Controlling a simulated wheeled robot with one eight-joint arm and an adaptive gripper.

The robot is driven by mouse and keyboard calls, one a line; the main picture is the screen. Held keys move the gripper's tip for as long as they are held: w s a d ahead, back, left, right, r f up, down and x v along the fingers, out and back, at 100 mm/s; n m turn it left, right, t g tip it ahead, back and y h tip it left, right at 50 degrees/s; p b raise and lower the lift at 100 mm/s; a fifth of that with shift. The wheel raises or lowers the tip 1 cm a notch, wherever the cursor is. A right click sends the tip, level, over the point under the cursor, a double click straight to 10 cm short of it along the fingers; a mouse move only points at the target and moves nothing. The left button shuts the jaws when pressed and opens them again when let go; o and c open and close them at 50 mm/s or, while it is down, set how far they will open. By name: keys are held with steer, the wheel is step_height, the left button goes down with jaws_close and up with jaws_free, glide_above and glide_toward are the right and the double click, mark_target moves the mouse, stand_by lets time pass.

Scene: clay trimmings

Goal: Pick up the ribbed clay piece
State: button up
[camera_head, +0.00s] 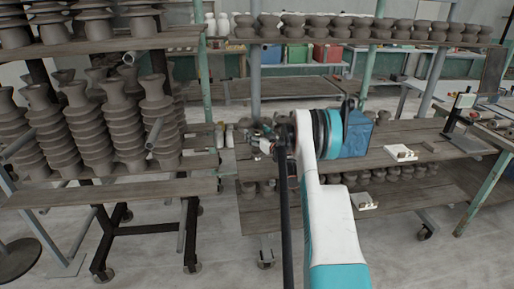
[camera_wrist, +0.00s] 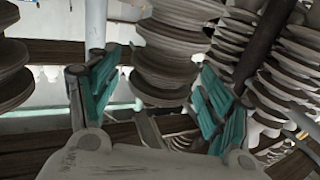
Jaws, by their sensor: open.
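Several tall, dark grey ribbed clay pieces stand upright on the left rack in the head view, one of them a ribbed clay piece (camera_head: 128,125) near the middle. My gripper (camera_head: 262,140) is to the right of this rack, small and partly hidden by my arm. In the wrist view my gripper (camera_wrist: 158,72) has its two teal-padded fingers spread apart and empty. A ribbed clay piece (camera_wrist: 168,50) shows in the gap beyond the fingers, its top cut off by the frame. I see no contact with it. I cannot tell which ribbed piece is meant.
More ribbed pieces (camera_wrist: 285,75) crowd the right of the wrist view. The rack's wooden shelf (camera_head: 110,192) has metal posts and bars. A blue box (camera_head: 357,138) stands on the wooden table (camera_head: 300,170) behind my arm. Small clay pots (camera_head: 400,30) line a high shelf.

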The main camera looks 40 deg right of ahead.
steer(key=shift+c, duration=0.3)
jaws_close()
steer(key=shift+r, duration=0.1)
